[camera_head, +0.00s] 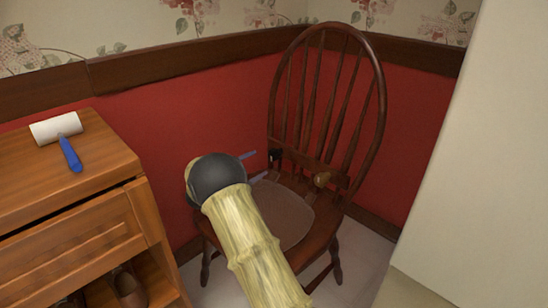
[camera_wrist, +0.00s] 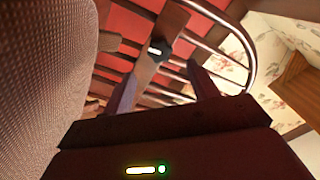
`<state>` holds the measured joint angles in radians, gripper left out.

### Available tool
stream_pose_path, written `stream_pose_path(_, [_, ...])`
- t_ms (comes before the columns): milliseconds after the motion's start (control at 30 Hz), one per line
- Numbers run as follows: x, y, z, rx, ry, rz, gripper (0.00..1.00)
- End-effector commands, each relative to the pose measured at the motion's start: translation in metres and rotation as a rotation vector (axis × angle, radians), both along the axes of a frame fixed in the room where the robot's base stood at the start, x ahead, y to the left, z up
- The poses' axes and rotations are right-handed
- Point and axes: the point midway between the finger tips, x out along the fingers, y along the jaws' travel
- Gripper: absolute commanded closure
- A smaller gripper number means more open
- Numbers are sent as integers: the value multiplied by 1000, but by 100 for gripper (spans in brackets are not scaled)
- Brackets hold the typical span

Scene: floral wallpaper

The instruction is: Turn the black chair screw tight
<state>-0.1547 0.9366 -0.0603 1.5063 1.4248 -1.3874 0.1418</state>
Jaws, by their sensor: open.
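The dark wooden chair (camera_head: 378,110) with a spindled round back stands in the corner. The black screw (camera_head: 275,155) is at the left lower part of its backrest. In the wrist view the black screw (camera_wrist: 157,50) sits on a brown wooden piece (camera_wrist: 168,25), with a light mark on its face. My gripper (camera_head: 256,165) is open, its two bluish fingers pointing at the backrest. In the wrist view my gripper (camera_wrist: 163,72) has a finger either side, with the screw just beyond the tips, roughly centred. The fingers look apart from the screw; the exact gap is unclear.
A brownish knob (camera_head: 322,179) is on the right lower backrest. A flat pad (camera_head: 292,222) covers the seat under my arm. A wooden cabinet (camera_head: 75,195) at left bears a lint roller (camera_head: 62,135). A pale panel (camera_head: 475,170) bounds the right side.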

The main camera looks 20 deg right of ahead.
Motion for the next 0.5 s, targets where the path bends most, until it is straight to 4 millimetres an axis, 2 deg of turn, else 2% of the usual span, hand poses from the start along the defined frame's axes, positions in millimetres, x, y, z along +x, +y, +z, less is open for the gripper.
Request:
stream_pose_path(300, [19,-55,-1,-1,-1,-1,41])
stream_pose_path(500, [29,-79,-1,0,-1,0,41])
